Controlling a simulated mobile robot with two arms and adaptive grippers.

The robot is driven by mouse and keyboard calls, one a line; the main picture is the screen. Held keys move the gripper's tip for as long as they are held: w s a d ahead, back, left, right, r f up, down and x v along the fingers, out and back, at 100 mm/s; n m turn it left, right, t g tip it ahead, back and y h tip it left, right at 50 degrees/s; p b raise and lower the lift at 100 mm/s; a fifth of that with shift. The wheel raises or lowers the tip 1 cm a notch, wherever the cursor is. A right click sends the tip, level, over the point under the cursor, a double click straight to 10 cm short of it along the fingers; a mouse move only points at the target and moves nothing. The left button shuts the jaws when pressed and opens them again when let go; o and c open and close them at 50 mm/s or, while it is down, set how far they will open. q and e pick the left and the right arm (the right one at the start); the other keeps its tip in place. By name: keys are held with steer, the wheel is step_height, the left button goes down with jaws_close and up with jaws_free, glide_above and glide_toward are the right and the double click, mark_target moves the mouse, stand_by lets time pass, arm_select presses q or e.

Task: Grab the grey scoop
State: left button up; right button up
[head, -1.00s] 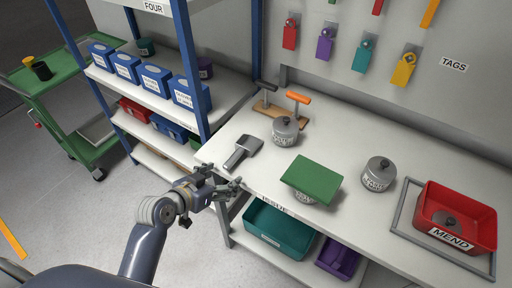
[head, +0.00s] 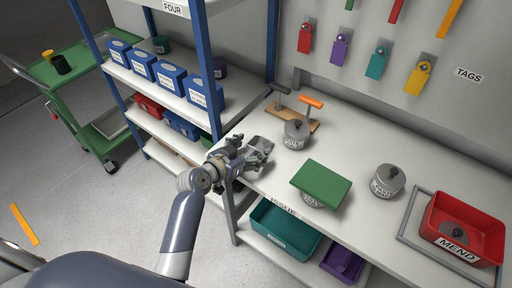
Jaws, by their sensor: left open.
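The grey scoop (head: 258,143) lies on the white workbench near its left end. My left gripper (head: 266,150) is open and stands over the bench's left edge, in front of the scoop. It hides the scoop's handle and part of its body, so I cannot tell whether the fingers touch it. My right gripper does not show.
A lidded grey pot (head: 296,135) stands right of the scoop, before a wooden stand (head: 290,114) with an orange handle. A pot (head: 387,181) and red bin (head: 463,232) are farther right. A blue-post shelf (head: 213,125) is left.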

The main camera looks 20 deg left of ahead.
arm_select(q)
steer(key=shift+x, duration=0.9)
steer(key=shift+a, duration=0.1)
steer(key=shift+s, duration=0.1)
steer(key=c, duration=1.2)
steer(key=shift+c, duration=0.2)
steer(key=shift+r, duration=0.1)
